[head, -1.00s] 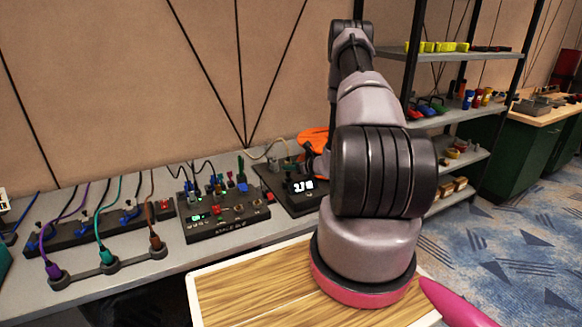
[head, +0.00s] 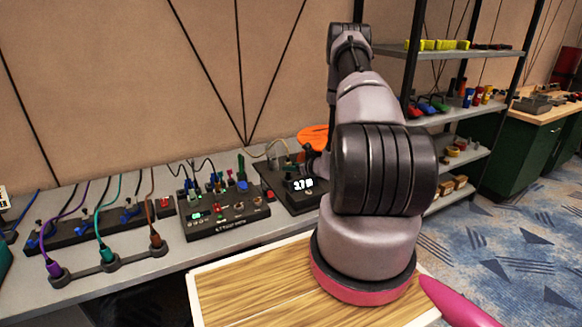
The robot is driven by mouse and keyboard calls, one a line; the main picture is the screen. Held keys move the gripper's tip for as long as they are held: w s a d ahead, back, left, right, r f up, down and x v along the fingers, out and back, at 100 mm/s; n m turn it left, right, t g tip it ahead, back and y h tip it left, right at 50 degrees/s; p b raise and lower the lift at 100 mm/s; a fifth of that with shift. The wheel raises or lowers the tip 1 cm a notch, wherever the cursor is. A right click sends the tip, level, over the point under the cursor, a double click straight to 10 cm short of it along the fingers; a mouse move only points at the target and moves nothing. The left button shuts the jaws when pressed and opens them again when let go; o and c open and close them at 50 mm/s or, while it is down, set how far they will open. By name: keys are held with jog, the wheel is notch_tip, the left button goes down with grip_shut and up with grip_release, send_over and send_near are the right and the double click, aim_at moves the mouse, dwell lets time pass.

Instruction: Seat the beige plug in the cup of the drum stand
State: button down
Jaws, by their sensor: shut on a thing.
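The beige plug cannot be made out; a beige cable (head: 268,150) arcs over the back of the right-hand black device (head: 281,189) and runs toward my arm. An orange round thing (head: 312,136), possibly the drum, shows partly behind my arm at the back of the bench. I cannot make out the drum stand's cup. My arm rises in the middle of the picture and bends away toward the wall. Its links hide the end of the arm, so my gripper and what it holds are not visible.
A grey bench (head: 135,288) runs along the wall. On it are a black panel (head: 226,215) with plugs and a lit display, and a three-cup holder (head: 109,262) with purple, teal and brown plugs. A shelf rack (head: 462,118) stands right of my arm.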

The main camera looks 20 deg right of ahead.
jog(key=shift+f, duration=0.2)
dwell(0.4)
jog(key=shift+f, duration=0.15)
dwell(0.5)
jog(key=c, duration=0.5)
grip_release()
jog(key=v, duration=1)
jog(key=shift+s+d, duration=0.1)
jog(key=shift+s, duration=0.25)
